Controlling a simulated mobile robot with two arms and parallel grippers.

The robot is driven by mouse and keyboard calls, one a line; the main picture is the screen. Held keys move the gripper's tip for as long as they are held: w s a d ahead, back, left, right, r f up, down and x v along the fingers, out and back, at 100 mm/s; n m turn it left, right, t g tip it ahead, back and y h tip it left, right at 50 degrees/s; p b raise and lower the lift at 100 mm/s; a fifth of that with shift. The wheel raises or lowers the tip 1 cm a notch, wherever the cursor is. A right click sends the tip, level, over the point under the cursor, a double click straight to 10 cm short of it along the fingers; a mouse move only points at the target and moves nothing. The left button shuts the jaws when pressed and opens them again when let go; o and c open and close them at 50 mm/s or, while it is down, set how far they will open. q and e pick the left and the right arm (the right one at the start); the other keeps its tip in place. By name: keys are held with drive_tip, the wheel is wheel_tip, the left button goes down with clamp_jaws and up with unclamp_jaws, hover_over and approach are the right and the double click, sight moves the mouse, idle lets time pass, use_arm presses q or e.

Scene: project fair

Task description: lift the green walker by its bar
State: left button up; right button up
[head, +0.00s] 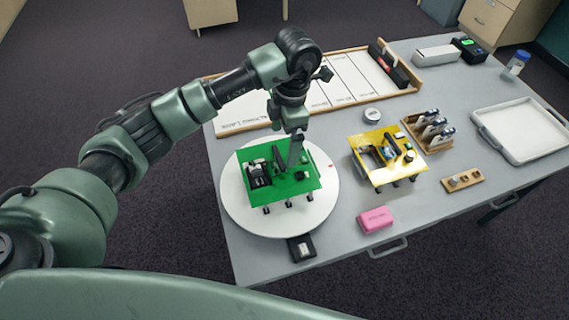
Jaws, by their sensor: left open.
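The green walker (288,186) is a flat green platform on short dark legs, with a black and white part on its left half. It stands on a round white turntable (235,207) at the table's left front. My left gripper (290,160) points down over the middle of the walker, with its jaws open. The walker's bar is hidden or too small to tell apart from the dark jaws, so I cannot tell whether it lies between them. My right gripper is not in view.
A yellow walker (378,170) stands to the right. A pink block (376,219) lies near the front edge and a black box (301,248) beside the turntable.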

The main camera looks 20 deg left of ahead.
sight(280, 157)
use_arm(q)
drive_tip(key=shift+a+f, duration=0.3)
drive_tip(key=f+p, duration=0.1)
drive_tip(key=f, duration=0.1)
drive_tip(key=f+p, duration=0.1)
drive_tip(key=f, duration=0.1)
drive_tip(key=s+f+p, duration=0.1)
drive_tip(key=f, duration=0.1)
drive_tip(key=shift+a+f, duration=0.15)
drive_tip(key=shift+f, duration=0.25)
drive_tip(key=c, duration=1.5)
drive_tip(key=shift+w+r, duration=0.1)
